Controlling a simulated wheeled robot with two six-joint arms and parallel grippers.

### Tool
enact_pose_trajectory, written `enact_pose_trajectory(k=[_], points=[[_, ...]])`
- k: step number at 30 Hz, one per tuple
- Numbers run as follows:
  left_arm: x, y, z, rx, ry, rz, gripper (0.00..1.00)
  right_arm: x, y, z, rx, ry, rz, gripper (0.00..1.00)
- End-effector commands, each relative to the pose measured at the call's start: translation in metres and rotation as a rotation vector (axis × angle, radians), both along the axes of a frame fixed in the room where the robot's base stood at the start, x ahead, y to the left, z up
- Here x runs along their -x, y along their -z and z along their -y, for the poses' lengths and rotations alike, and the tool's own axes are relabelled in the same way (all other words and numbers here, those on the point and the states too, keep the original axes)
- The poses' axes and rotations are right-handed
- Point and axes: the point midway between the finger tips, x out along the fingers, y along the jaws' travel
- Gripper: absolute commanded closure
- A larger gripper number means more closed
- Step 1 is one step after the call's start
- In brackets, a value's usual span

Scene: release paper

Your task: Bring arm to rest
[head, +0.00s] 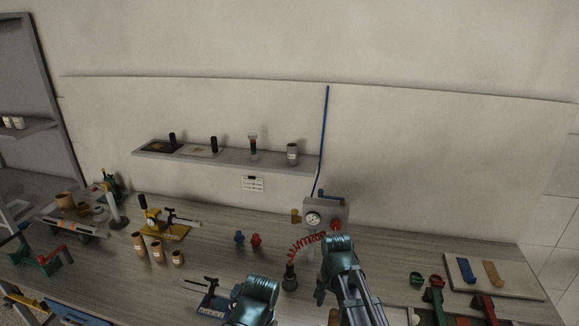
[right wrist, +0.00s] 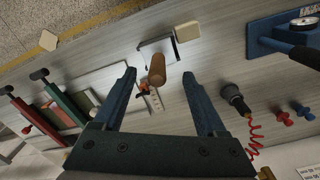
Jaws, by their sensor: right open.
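My right gripper (right wrist: 160,74) is open in the right wrist view, its two dark blue fingers spread wide with nothing held between them. A brown cylinder (right wrist: 157,68) shows in the gap, on the bench beyond the fingers. A pale sheet or plate (right wrist: 155,47) lies just past it, partly covered. In the head view my right arm (head: 342,255) reaches over the bench's front, right of centre. A teal part of my left arm (head: 256,296) shows at the bottom middle; no left fingers can be made out.
A black nozzle (head: 290,278) with a red coiled hose stands close left of my right arm. A gauge box (head: 316,216) is behind. Red and green tools (head: 434,293) and a pale board (head: 520,284) lie right. Blue and red pegs (head: 256,240) stand left. A wall shelf (head: 230,162) spans above.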

Motion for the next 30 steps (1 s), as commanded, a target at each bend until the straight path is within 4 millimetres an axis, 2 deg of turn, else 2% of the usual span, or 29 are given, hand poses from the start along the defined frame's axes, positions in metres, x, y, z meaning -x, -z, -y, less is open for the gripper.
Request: enact_pose_trajectory(k=[1, 3, 9, 12, 17, 30], points=[[0.000, 0.028, 0.000, 0.000, 0.001, 0.000, 0.57, 0.021, 0.028, -0.015, 0.008, -0.118, -0.006, 0.26], [0.000, 0.049, 0.000, -0.001, 0.003, 0.000, 0.57, 0.044, 0.048, -0.033, 0.023, -0.302, -0.017, 0.26], [0.000, 0.092, 0.000, -0.002, 0.009, 0.000, 0.57, 0.099, 0.091, -0.069, 0.054, -0.771, -0.053, 0.26], [0.000, 0.103, 0.000, -0.001, 0.011, 0.000, 0.57, 0.115, 0.102, -0.078, 0.064, -0.923, -0.066, 0.26], [0.000, 0.108, 0.000, -0.002, 0.012, 0.001, 0.57, 0.125, 0.106, -0.083, 0.072, -1.031, -0.078, 0.26], [0.000, 0.106, 0.000, -0.002, 0.012, 0.001, 0.57, 0.124, 0.105, -0.083, 0.071, -1.038, -0.078, 0.26]])
